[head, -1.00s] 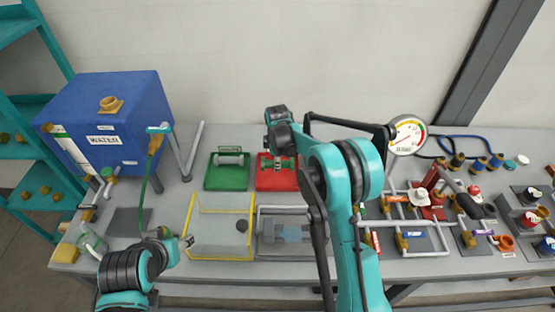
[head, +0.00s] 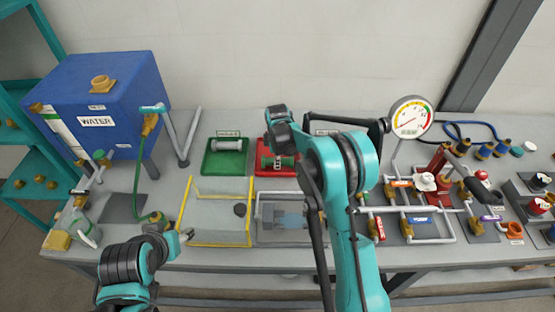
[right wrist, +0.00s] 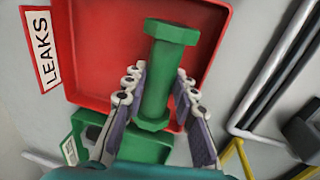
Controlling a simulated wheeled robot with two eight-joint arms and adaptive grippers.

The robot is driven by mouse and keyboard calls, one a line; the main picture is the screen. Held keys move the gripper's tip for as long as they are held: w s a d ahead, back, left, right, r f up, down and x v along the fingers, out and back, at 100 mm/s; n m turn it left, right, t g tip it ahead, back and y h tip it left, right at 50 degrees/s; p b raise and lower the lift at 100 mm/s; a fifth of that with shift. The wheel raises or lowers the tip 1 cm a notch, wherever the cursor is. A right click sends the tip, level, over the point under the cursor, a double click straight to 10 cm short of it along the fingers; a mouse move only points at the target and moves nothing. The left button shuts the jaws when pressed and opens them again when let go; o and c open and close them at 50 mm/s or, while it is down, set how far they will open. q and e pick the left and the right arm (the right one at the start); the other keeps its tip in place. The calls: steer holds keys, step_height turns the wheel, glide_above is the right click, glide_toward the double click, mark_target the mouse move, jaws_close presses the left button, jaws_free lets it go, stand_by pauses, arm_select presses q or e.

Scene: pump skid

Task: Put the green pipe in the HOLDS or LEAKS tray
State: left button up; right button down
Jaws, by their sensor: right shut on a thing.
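The green pipe (head: 279,162), with wider ends, is at the red LEAKS tray (head: 291,172) in the head view. In the right wrist view the pipe (right wrist: 159,80) lies between the fingers of my right gripper (right wrist: 160,98), over the red tray floor (right wrist: 105,60). My right gripper (head: 281,150) is shut on the pipe. I cannot tell whether the pipe touches the tray floor. The green tray (head: 211,168) stands just left, with a pale grey pipe (head: 227,144) in it. My left gripper (head: 186,235) is low at left, away from both trays; its opening is unclear.
A yellow-framed clear box (head: 217,212) and a grey tray (head: 265,235) stand in front of the trays. A blue water tank (head: 105,110) is at left. A gauge (head: 410,116) and pipework (head: 430,238) stand at right.

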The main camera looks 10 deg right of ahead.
steer(key=shift+f+b, duration=0.25)
steer(key=shift+b, duration=0.05)
stand_by(0.5)
steer(key=c, duration=1.1)
jaws_free()
steer(key=shift+c, duration=0.2)
step_height(320, 180, up, 12)
steer(key=s, duration=0.2)
steer(key=s+d+r+m+t+b, duration=0.1)
steer(key=s+r+m, duration=0.3)
steer(key=s, duration=0.3)
steer(key=s+d+r+m+t, duration=0.1)
steer(key=s+r+m, duration=0.25)
steer(key=s, duration=0.35)
steer(key=s+d+f+m+t, duration=0.1)
steer(key=s+m, duration=0.3)
steer(key=s, duration=0.4)
steer(key=s+d+f+m+t+b, duration=0.1)
steer(key=s+f+m+t, duration=0.1)
steer(key=s, duration=0.7)
steer(key=shift+f+m, duration=0.9)
steer(key=shift+m, duration=0.15)
